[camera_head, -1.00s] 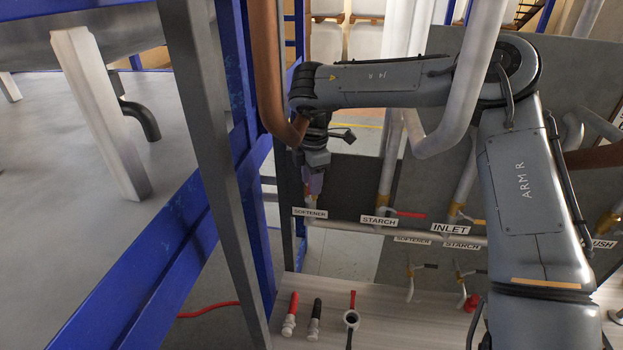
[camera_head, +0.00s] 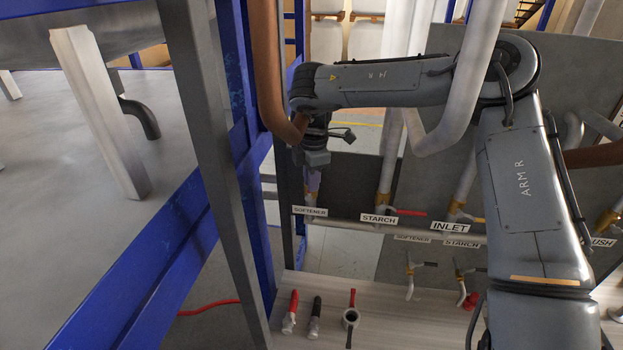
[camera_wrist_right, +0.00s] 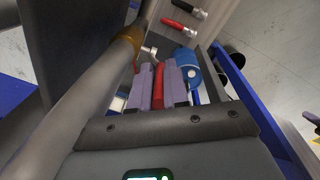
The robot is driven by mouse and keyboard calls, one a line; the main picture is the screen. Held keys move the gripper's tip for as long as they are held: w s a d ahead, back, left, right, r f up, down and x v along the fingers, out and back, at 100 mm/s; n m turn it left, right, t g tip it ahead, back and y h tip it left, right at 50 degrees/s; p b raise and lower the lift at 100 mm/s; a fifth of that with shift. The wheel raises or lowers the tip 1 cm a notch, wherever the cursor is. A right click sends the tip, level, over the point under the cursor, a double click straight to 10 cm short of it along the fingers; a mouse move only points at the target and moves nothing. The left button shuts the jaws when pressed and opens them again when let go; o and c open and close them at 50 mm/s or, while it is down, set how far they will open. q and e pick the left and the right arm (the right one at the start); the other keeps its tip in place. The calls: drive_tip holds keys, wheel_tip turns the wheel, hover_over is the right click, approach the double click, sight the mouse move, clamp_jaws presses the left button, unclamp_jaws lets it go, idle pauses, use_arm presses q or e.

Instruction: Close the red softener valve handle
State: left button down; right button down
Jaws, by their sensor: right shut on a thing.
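The red softener valve handle (camera_wrist_right: 159,82) shows in the right wrist view as a narrow red strip between two purple finger pads. My right gripper (camera_wrist_right: 160,88) is shut on it, with one pad along each side. In the head view my right gripper (camera_head: 313,186) points down just above the upper SOFTENER label (camera_head: 310,211). The handle is hidden there by the gripper, and its exact angle to the pipe is hard to tell. My left gripper is in neither view.
To the right are the STARCH valve's red handle (camera_head: 410,212) and the INLET label (camera_head: 450,227). A blue frame post (camera_head: 238,100) and a brown pipe (camera_head: 268,70) stand close to the left of my wrist. A pale bench (camera_head: 390,318) below holds red- and black-handled tools.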

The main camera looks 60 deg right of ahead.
drive_tip(key=s+t+b, duration=0.1)
drive_tip(key=t+b, duration=0.1)
drive_tip(key=b, duration=0.3)
drive_tip(key=s+d+f+t+y+b, duration=0.1)
drive_tip(key=t+b, duration=0.1)
drive_tip(key=b, duration=0.3)
drive_tip(key=s+f+t+y+b, duration=0.1)
drive_tip(key=s+t+b, duration=0.1)
drive_tip(key=b, duration=0.3)
drive_tip(key=shift+d+t, duration=0.15)
drive_tip(key=shift+t, duration=0.25)
drive_tip(key=c, duration=1.1)
unclamp_jaws()
